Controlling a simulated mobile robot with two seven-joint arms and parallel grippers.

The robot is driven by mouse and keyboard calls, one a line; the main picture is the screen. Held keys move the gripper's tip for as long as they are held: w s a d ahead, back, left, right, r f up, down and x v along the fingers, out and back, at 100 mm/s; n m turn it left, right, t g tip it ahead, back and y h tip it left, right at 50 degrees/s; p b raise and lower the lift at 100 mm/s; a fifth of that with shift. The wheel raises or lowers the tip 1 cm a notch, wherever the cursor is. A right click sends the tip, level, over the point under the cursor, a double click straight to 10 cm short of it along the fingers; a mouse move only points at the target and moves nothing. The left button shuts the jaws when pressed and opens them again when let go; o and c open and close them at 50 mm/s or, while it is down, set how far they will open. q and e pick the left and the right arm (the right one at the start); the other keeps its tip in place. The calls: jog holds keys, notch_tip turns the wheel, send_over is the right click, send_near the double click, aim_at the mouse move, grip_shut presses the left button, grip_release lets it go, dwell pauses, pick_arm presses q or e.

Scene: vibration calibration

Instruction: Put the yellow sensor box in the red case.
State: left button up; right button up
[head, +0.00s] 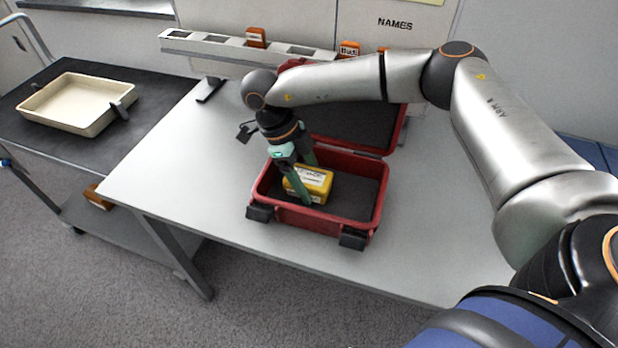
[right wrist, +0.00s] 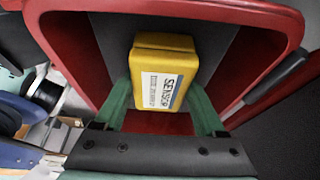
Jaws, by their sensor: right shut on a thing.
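The yellow sensor box (head: 309,184) is inside the red case (head: 312,220), toward the left part of its dark interior. It also shows in the right wrist view (right wrist: 163,72), with a white label reading SENSOR. The case is open, with its lid tilted back behind it; it also shows in the right wrist view (right wrist: 70,50). My right gripper (head: 302,186) reaches down into the case, shut on the box with one green finger on each side. Whether the box touches the case floor is hard to tell. My left gripper is not in view.
The case stands near the front edge of the white table (head: 170,165). A cream tray (head: 75,100) sits on a dark cart at the left. A rack (head: 235,45) with orange items runs along the back. The table's left part is mostly clear.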

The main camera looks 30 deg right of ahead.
jog(key=shift+f, duration=0.1)
jog(key=o, duration=1.5)
jog(key=v, duration=1.2)
